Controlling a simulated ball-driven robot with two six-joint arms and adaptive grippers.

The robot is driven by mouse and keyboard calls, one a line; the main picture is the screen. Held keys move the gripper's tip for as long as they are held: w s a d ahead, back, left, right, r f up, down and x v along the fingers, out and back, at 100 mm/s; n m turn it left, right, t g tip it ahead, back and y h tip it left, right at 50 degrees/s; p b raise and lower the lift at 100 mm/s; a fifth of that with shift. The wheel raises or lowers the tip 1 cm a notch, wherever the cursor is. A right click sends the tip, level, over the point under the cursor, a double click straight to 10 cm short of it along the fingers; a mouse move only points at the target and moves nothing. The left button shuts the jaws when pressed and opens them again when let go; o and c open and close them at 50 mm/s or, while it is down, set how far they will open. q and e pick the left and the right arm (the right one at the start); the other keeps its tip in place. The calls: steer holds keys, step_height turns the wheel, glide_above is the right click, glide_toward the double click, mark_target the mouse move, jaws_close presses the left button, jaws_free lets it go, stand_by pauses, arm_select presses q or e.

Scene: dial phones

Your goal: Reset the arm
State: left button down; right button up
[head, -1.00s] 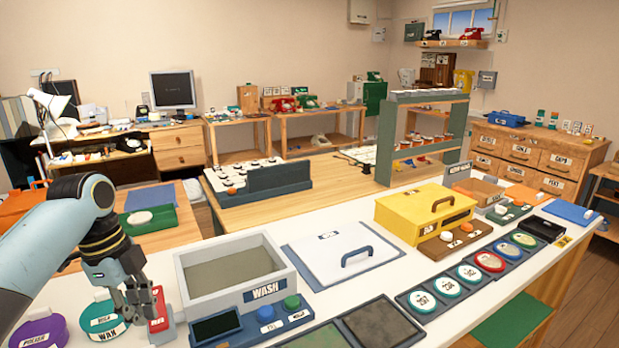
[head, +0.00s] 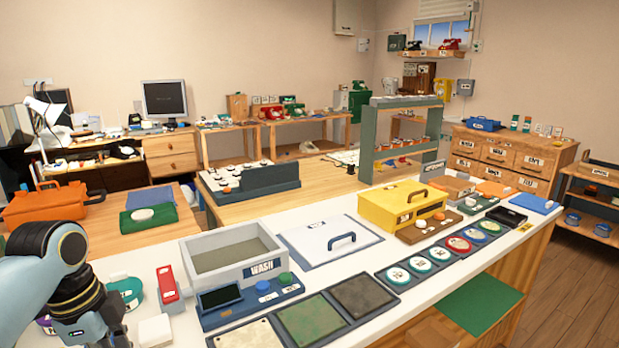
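My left arm comes in at the lower left, and its gripper (head: 98,336) points down over the near left end of the white counter (head: 330,214). The fingers are cut off by the bottom edge, so I cannot tell if they are open or shut or hold anything. A red block-like item (head: 168,284) stands on the counter right of the gripper, apart from it. A white block (head: 155,331) sits just right of the gripper. A teal round tin (head: 127,290) is partly behind my arm. My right arm is not in view.
The grey WASH basin (head: 228,254) with its button panel (head: 262,290) stands right of the red item. Beyond it are a white lidded panel (head: 318,238), a yellow box (head: 398,203) and a row of round tins (head: 458,244). An orange toolbox (head: 52,203) is behind my arm.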

arm_select(q)
steer(key=s+d+r+n+t+y, duration=0.1)
steer(key=s+r+n+t, duration=0.15)
steer(key=s+n, duration=0.65)
steer(key=s+d+r+n+t+y, duration=0.1)
steer(key=s+d+r+n, duration=0.3)
steer(key=s, duration=0.9)
steer(key=s+a+f+n+g+b, duration=0.1)
steer(key=a+f+b, duration=0.15)
steer(key=f, duration=1.45)
steer(key=s+a+f+g+b, duration=0.15)
steer(key=f+b, duration=0.25)
steer(key=f, duration=1.3)
steer(key=s+a+f+b, duration=0.2)
steer(key=s+f+b, duration=0.3)
steer(key=s+f, duration=1.2)
step_height(320, 180, down, 4)
steer(key=shift+s+r+g, duration=0.15)
steer(key=shift+s+g, duration=0.1)
steer(key=shift+g, duration=0.15)
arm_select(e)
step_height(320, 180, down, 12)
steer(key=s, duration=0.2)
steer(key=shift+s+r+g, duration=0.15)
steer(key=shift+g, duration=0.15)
